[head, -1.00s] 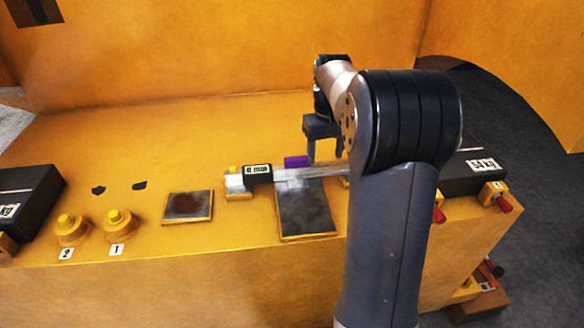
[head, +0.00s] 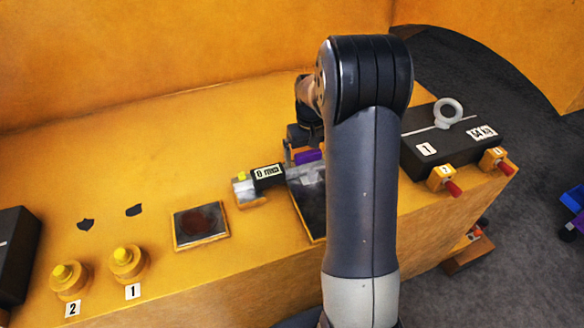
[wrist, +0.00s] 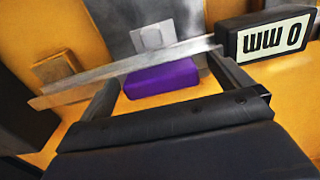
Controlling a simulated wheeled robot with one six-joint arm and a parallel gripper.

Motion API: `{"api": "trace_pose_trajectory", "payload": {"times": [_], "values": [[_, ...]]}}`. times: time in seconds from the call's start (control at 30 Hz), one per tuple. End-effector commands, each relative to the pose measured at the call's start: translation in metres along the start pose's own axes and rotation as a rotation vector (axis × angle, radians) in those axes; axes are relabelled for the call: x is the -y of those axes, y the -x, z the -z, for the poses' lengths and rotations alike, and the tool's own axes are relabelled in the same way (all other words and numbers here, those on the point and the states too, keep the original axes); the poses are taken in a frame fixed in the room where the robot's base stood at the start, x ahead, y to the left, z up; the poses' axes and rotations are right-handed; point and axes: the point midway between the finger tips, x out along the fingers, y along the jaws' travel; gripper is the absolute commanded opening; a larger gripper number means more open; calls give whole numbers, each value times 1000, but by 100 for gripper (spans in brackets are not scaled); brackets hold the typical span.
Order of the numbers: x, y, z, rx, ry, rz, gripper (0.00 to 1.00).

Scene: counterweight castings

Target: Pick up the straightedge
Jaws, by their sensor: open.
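The straightedge (wrist: 75,90) is a long silver-grey bar lying across the wrist view; part of it shows in the head view (head: 300,172), with its right end hidden behind my arm. A purple block (wrist: 160,78) sits against the bar's side; whether the two are joined I cannot tell. It also shows in the head view (head: 309,156). My gripper (wrist: 163,72) is open, its fingers on either side of the purple block; contact is unclear. In the head view my gripper (head: 303,150) is partly hidden by my arm.
A gauge reading 0 mm (head: 268,173) stands at the bar's left end. A dark plate (head: 308,205) lies below the bar. Left are a stained plate (head: 200,224) and two yellow knobs (head: 128,262). A black weight (head: 430,150) with a ring stands right.

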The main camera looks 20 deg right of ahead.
Motion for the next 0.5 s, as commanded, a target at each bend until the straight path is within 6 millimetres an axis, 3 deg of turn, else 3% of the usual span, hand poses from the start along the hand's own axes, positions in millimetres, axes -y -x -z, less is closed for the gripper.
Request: {"api": "trace_pose_trajectory", "payload": {"times": [0.07, 0.5], "values": [[0, 0, 0, 0, 0, 0, 97], [0, 0, 0, 0, 0, 0, 61]]}}
